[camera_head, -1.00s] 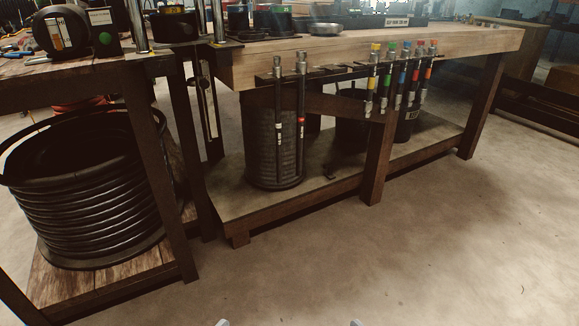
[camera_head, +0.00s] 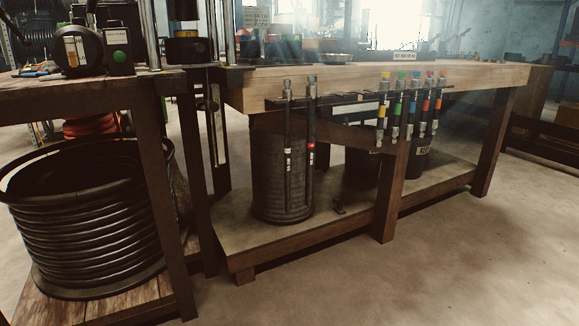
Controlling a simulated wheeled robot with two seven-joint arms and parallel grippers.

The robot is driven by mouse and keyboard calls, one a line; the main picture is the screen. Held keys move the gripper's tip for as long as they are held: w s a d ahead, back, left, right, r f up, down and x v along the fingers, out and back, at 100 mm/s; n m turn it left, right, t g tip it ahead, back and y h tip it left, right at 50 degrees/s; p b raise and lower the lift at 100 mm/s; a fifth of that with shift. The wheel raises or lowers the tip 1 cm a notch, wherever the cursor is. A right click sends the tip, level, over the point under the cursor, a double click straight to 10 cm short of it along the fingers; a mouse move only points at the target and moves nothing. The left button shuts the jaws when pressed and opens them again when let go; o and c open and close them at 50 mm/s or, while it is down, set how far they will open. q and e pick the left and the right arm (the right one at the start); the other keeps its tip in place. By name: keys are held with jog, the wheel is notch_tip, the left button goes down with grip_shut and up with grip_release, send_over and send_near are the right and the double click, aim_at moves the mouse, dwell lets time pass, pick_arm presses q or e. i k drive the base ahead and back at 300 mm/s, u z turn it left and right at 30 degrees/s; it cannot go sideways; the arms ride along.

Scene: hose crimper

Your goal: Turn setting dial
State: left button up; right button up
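A round black dial (camera_head: 77,50) with a pale face bearing orange and white marks stands on the left bench at the upper left. It is probably the setting dial, but its markings are too small to read. Next to it on its right is a dark box with a green round button (camera_head: 120,57) and a white label. A press-like machine with metal columns (camera_head: 152,35) stands just right of the box. Neither of my grippers is in the view.
The wooden workbench (camera_head: 460,76) runs to the right, with hoses with coloured bands (camera_head: 397,108) hanging from its front rail. A coil of black hose (camera_head: 95,225) sits on the left bench's lower shelf. The concrete floor (camera_head: 430,270) in front is clear.

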aim_at(111, 24)
jog(key=u, duration=0.45)
jog(key=k, duration=1.1)
jog(key=u, duration=1.35)
jog(key=i, duration=1.25)
jog(key=z, duration=1.2)
jog(key=i, duration=0.25)
jog(key=z, duration=0.1)
jog(key=k, duration=0.45)
jog(key=u, duration=0.05)
